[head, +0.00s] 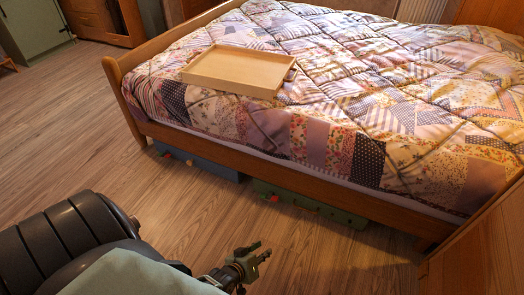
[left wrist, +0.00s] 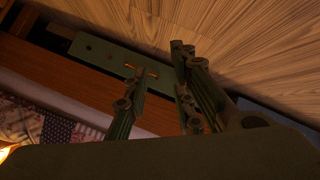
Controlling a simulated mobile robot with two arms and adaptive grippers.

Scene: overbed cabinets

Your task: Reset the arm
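My left gripper (head: 252,258) shows at the bottom middle of the head view, over the wooden floor and apart from the bed. In the left wrist view its fingers (left wrist: 158,82) are spread apart with nothing between them. My right gripper is in neither view.
A bed (head: 290,161) with a patchwork quilt (head: 350,65) stands ahead; a wooden tray (head: 235,70) lies on it. A green drawer (head: 310,205) and a blue-grey drawer (head: 205,164) are under the bed. A wooden cabinet (head: 485,245) is at right. Floor (head: 70,120) at left is clear.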

